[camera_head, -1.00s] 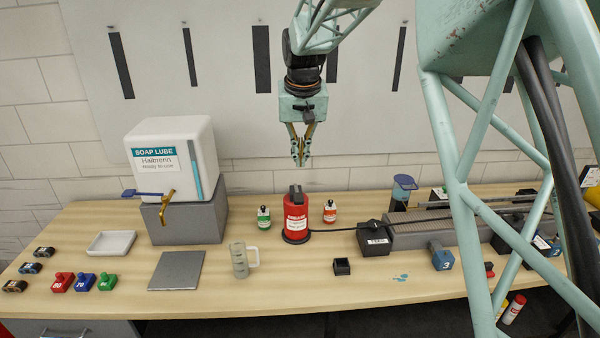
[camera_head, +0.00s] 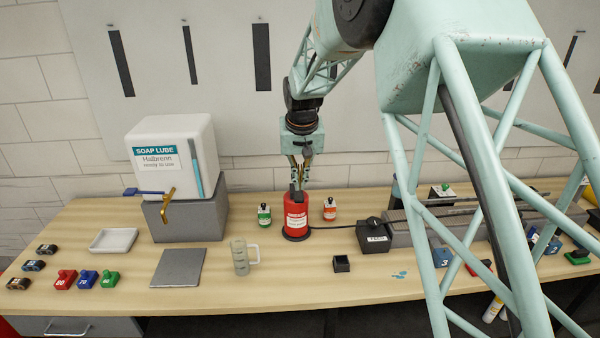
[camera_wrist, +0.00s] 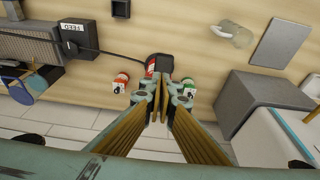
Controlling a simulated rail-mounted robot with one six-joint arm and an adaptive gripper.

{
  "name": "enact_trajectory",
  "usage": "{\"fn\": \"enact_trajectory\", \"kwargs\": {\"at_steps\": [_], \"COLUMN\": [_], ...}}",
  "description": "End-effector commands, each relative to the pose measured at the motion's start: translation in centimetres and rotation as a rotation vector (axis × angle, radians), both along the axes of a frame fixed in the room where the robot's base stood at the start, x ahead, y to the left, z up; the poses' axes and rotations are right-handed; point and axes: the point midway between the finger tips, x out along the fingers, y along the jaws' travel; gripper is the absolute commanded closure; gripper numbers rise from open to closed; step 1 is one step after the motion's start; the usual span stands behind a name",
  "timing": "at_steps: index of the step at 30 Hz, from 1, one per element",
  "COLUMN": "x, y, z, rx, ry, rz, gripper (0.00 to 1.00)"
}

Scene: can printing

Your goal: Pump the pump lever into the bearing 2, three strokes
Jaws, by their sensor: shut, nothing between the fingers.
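The red grease pump (camera_head: 297,216) stands upright on the bench with a dark lever (camera_head: 294,195) at its top. In the wrist view, the pump's dark top (camera_wrist: 161,64) and a strip of its red body (camera_wrist: 150,67) show just beyond my fingertips. My gripper (camera_head: 298,184) points down directly over the pump top, fingers together and empty; it also shows in the wrist view (camera_wrist: 160,105). I cannot tell whether the fingertips touch the lever. A dark hose (camera_head: 335,228) runs right from the pump to a black FEED box (camera_head: 373,236). I cannot pick out bearing 2.
Green-labelled (camera_head: 264,215) and red-labelled (camera_head: 329,209) bottles flank the pump closely. A clear mug (camera_head: 240,257) and small black box (camera_head: 342,263) stand in front. The soap tank (camera_head: 172,155) is left. My arm structure covers much of the right side.

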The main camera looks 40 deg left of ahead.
Motion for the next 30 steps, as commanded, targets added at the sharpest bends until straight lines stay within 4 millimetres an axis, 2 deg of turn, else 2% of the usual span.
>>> {"fn": "enact_trajectory", "kwargs": {"at_steps": [9,24,30], "x": [0.0,-0.1,-0.8], "y": [0.0,0.0,0.6], "z": [-2.4,-2.7,-3.1], "rx": [-0.001,0.001,0.008], "ry": [0.001,-0.001,-0.009], "rz": [0.000,0.000,0.009], "gripper": [1.00,1.00,1.00]}}
